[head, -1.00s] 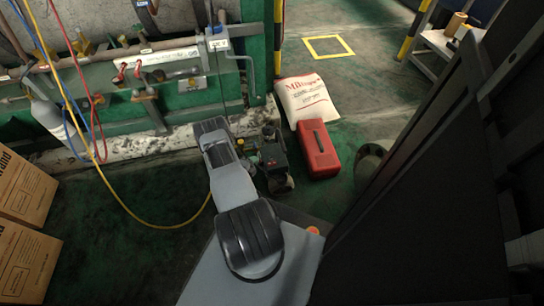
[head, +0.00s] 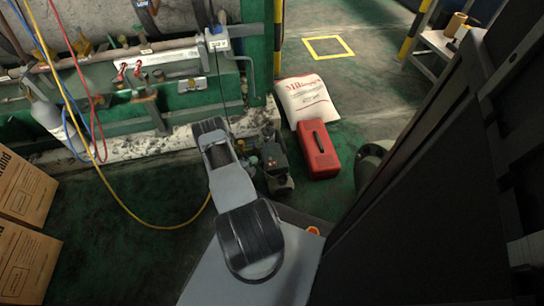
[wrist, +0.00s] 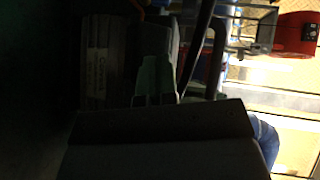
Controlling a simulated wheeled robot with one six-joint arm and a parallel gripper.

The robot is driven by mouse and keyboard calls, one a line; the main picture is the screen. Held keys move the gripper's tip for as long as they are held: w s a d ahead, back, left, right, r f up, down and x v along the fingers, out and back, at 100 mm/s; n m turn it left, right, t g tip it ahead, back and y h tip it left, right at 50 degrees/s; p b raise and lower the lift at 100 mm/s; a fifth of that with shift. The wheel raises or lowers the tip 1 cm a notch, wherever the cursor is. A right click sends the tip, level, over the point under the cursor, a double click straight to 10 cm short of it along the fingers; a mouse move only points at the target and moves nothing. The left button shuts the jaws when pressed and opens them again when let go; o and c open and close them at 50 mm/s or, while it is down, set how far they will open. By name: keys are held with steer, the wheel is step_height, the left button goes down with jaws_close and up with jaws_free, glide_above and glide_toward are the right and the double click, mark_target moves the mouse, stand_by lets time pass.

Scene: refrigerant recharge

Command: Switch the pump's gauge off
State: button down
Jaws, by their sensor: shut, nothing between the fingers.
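The pump (head: 275,168) is a small dark unit on the green floor, just right of my grey arm in the head view. Its gauge and switch are too small and dark to make out there. My gripper (wrist: 155,88) shows in the dark wrist view as two pale green fingertips close together beyond a dark block. It is shut and empty. A dark box-like body with faint lettering (wrist: 97,65) stands left of the fingertips; I cannot tell whether it is the pump. In the head view my arm hides the gripper, so its exact distance from the gauge cannot be told.
A red case (head: 319,150) and a white printed bag (head: 308,100) lie right of the pump. Pipes with red-handled valves (head: 130,70) run along the wall behind. A yellow hose (head: 150,224) crosses the floor at left, near cardboard boxes (head: 25,190). Open floor lies beyond the bag.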

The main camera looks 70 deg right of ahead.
steer(key=shift+w+a+r, duration=0.15)
steer(key=shift+w+r, duration=0.05)
steer(key=shift+w+a+r+p, duration=0.35)
steer(key=shift+w+a+r, duration=0.45)
steer(key=shift+w, duration=0.2)
steer(key=shift+w+a+r+p, duration=0.35)
steer(key=shift+w+a+r, duration=0.3)
steer(key=shift+w+r, duration=0.3)
